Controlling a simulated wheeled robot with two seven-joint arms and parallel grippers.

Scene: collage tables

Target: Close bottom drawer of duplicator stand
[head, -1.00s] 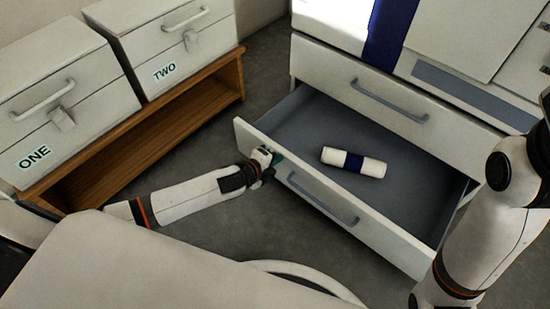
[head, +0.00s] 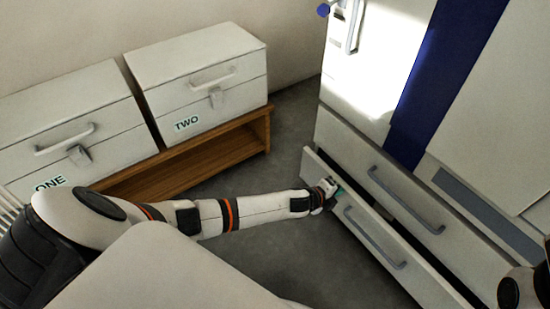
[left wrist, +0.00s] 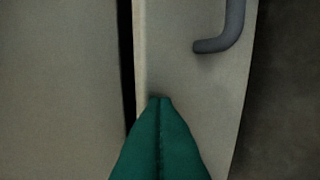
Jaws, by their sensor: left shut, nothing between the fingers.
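The bottom drawer (head: 385,245) of the duplicator stand (head: 400,190) stands only slightly out, with a narrow dark gap behind its front. Its grey handle (head: 375,238) is on the front panel. My left gripper (head: 335,190) touches or nearly touches the left part of the drawer front. In the left wrist view its green fingertips (left wrist: 160,100) are together and empty against the pale front panel (left wrist: 195,90), with the handle (left wrist: 232,30) to the upper right. The inside of the drawer is hidden. My right gripper is out of view; only part of my right arm shows at the lower right.
A closed drawer with a handle (head: 405,200) is above the bottom one. White boxes marked ONE (head: 60,135) and TWO (head: 195,80) stand on a wooden bench (head: 200,150) at the left. Grey floor (head: 290,250) is free before the stand.

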